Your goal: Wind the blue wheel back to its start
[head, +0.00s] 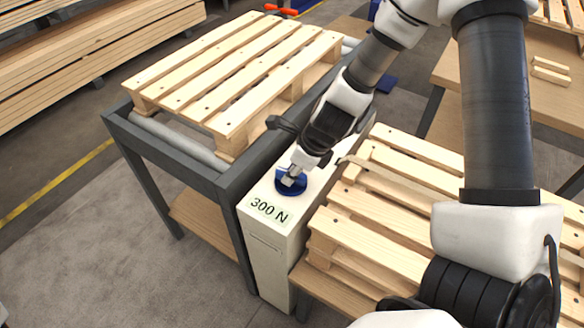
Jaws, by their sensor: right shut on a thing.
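The blue wheel (291,184) lies flat on top of a pale cabinet marked "300 N" (270,234). My right gripper (293,176) reaches down onto the wheel from the upper right. It is shut on the wheel's middle, and its fingers cover part of the wheel. I see no mark that tells how far the wheel is turned. My left gripper is not in the picture.
A wooden pallet (225,85) rests on a grey roller frame (195,172) to the left. More pallets (375,235) are stacked close to the right of the cabinet. Long boards (80,50) lie at the upper left. The floor at lower left is clear.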

